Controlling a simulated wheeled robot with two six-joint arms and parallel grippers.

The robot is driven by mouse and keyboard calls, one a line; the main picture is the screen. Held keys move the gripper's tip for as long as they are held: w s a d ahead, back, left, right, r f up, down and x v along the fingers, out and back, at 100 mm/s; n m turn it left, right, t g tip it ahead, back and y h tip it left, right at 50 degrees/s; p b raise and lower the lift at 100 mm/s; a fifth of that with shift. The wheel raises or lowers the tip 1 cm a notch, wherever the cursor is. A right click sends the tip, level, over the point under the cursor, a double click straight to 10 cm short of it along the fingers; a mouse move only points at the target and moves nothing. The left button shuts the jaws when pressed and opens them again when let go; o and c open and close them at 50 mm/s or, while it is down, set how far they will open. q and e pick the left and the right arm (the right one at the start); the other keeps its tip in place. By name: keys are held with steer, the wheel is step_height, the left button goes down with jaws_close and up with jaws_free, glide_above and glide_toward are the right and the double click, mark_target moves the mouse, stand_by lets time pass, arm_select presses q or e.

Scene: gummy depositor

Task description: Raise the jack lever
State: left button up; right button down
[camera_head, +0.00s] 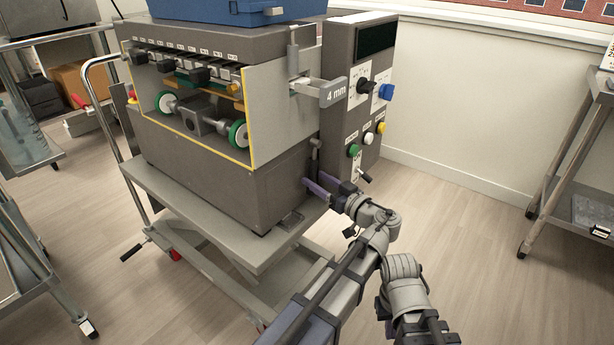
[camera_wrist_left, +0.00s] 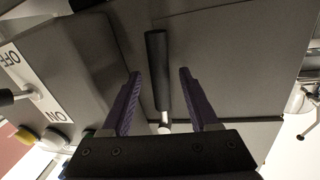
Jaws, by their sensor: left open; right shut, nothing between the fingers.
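A short upright lever (camera_head: 316,149) stands on the side of the grey machine, just left of the control panel; I take it to be the jack lever. In the left wrist view a lever with a black grip and a bright metal stem (camera_wrist_left: 157,70) shows between my fingers, with a gap on each side. My left gripper (camera_head: 329,187) is open, low at the machine's side, just below that lever. It also shows in the left wrist view (camera_wrist_left: 160,100), with its two purple fingers apart. My right gripper is not visible.
The control panel (camera_head: 345,110) carries knobs, coloured buttons and a small ON/OFF lever (camera_head: 365,177), close right of the gripper. A bar marked 4 mm (camera_head: 325,92) sticks out above. The machine stands on a grey lift cart (camera_head: 205,222). The floor (camera_head: 470,235) to the right is clear.

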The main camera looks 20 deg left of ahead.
arm_select(q)
jaws_close()
stand_by(0.5)
stand_by(1.0)
